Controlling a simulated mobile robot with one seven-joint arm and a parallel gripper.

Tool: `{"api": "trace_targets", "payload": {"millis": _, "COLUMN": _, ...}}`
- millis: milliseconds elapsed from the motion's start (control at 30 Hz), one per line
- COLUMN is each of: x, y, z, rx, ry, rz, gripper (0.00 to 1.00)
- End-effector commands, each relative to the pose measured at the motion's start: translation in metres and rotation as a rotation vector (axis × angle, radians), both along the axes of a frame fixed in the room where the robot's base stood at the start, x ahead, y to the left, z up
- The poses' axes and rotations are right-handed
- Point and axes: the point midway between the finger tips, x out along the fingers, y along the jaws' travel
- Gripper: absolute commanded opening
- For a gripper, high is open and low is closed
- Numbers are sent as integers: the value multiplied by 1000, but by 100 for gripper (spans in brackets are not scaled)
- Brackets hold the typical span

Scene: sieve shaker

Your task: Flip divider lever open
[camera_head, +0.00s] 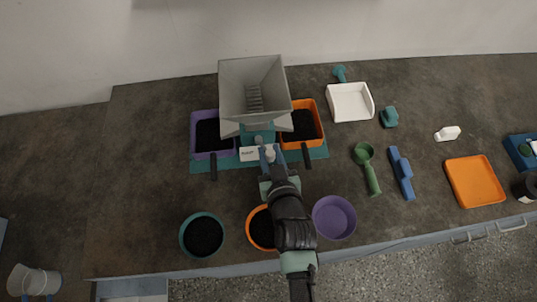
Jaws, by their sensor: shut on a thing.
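The shaker's grey hopper (254,86) stands at the back middle of the table on a teal base (228,163). A purple tray (208,155) with dark material sits at its left and an orange tray (316,140) with dark material at its right. My gripper (269,156) reaches from the front to the face of the shaker, under the hopper. It is shut on a small pale piece there, which looks like the divider lever. The gripper covers most of it, so the lever's angle cannot be told. A white label (249,154) is just left of the gripper.
Along the front are a teal bowl (203,235), an orange bowl (260,229) partly under my arm, and a purple bowl (335,217). A green scoop (367,168), blue tool (401,173), white dustpan (350,102) and orange tray (475,181) lie right. The table's left is clear.

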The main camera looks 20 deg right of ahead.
Motion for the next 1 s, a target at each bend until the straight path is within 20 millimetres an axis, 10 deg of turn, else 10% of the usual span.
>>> {"api": "trace_targets", "payload": {"millis": 433, "x": -2, "y": -7, "z": -1, "rx": -6, "ry": 1, "rz": 3, "gripper": 0}}
{"api": "trace_targets", "payload": {"millis": 467, "x": -2, "y": -7, "z": -1, "rx": -7, "ry": 0, "rz": 2, "gripper": 32}}
{"api": "trace_targets", "payload": {"millis": 600, "x": -1, "y": -6, "z": 0, "rx": -5, "ry": -1, "rz": 4, "gripper": 57}}
{"api": "trace_targets", "payload": {"millis": 1000, "x": -4, "y": -3, "z": 1, "rx": -3, "ry": -1, "rz": 9, "gripper": 59}}
